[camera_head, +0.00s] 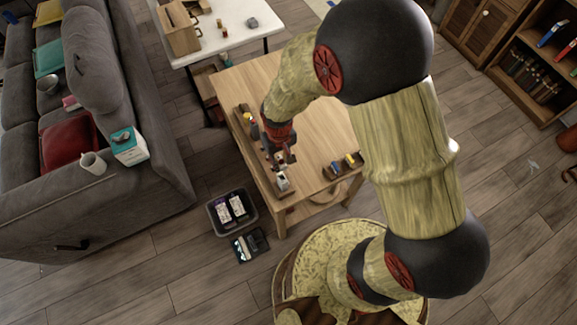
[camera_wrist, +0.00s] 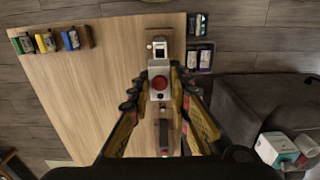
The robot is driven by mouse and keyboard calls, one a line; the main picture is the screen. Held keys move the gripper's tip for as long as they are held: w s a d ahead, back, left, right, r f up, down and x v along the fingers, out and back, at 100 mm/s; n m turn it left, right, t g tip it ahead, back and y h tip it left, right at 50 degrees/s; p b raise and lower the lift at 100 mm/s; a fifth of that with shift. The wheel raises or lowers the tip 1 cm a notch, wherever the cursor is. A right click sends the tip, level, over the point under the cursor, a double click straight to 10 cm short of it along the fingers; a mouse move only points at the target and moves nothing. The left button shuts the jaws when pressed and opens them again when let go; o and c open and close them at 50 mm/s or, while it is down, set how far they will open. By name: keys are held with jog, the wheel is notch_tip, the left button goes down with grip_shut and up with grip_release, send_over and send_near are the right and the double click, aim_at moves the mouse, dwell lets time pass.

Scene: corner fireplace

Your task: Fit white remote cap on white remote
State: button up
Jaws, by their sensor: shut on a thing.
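My gripper (camera_wrist: 158,88) is shut on a small light-grey and white piece with a round red face (camera_wrist: 161,83), which looks like the white remote cap. It is held over a long narrow wooden rack. A white piece with a dark square opening, which looks like the white remote (camera_wrist: 158,48), stands in the rack just beyond the held piece. It also shows in the head view (camera_head: 282,182), at the near end of the rack, with my gripper (camera_head: 283,160) just above and behind it. From these views I cannot tell whether the two touch.
The rack (camera_wrist: 165,115) lies along the edge of the wooden table (camera_head: 322,105). A second rack with coloured pieces (camera_wrist: 48,42) is on the table. A dark bin (camera_head: 213,219) and a tray (camera_head: 262,240) are on the floor. A grey sofa (camera_head: 165,155) stands left; the table middle is clear.

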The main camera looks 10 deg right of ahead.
jog(key=shift+s, duration=0.45)
jog(key=shift+w+d, duration=0.1)
jog(key=b, duration=0.4)
send_over(282, 174)
jog(key=s, duration=0.1)
jog(key=shift+s+f, duration=0.1)
jog(key=shift+f, duration=3.1)
jog(key=shift+f+b, duration=0.85)
jog(key=shift+f, duration=0.5)
jog(key=o, duration=1)
